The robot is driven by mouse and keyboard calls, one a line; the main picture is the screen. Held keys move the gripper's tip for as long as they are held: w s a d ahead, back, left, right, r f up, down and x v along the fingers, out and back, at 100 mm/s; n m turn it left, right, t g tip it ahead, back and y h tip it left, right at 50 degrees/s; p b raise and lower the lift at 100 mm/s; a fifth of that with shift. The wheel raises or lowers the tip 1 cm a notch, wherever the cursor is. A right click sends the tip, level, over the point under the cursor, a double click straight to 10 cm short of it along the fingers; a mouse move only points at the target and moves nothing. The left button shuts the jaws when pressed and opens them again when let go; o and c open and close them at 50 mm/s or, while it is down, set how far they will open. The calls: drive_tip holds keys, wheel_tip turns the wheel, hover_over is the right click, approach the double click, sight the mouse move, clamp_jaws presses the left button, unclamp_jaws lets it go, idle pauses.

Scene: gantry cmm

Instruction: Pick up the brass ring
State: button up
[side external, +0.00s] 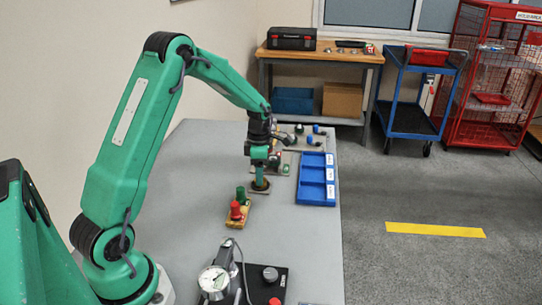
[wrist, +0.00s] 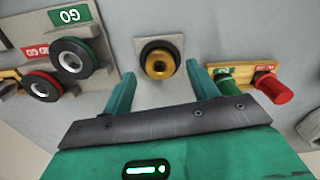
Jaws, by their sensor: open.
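The brass ring (wrist: 159,64) sits in a dark round seat on a square grey plate (wrist: 174,41), at top centre of the wrist view. In the side view the plate (side external: 260,190) is on the grey table under my gripper (side external: 260,181), and the fingers partly hide the ring there. In the wrist view my gripper (wrist: 161,73) is open and empty. Its two fingers point toward the plate, one on either side of the ring in the picture. I cannot tell how far the fingertips are from the ring.
Red (wrist: 272,88) and green plugs stand on a wooden block close to the right finger. Black rings marked green (wrist: 78,57) and red lie at left. In the side view a blue tray (side external: 317,192) is right of my gripper, and a dial gauge (side external: 213,279) stands in front.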

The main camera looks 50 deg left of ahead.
drive_tip(key=shift+f, duration=1.2)
drive_tip(key=c, duration=1.2)
drive_tip(key=shift+o, duration=0.2)
drive_tip(key=shift+r, duration=0.1)
drive_tip(key=shift+r, duration=0.75)
wheel_tip(320, 180, up, 2)
drive_tip(key=shift+r, duration=0.2)
drive_tip(key=s+d+r, duration=0.2)
drive_tip(key=d+r, duration=0.5)
drive_tip(key=d, duration=0.4)
drive_tip(key=shift+d, duration=0.3)
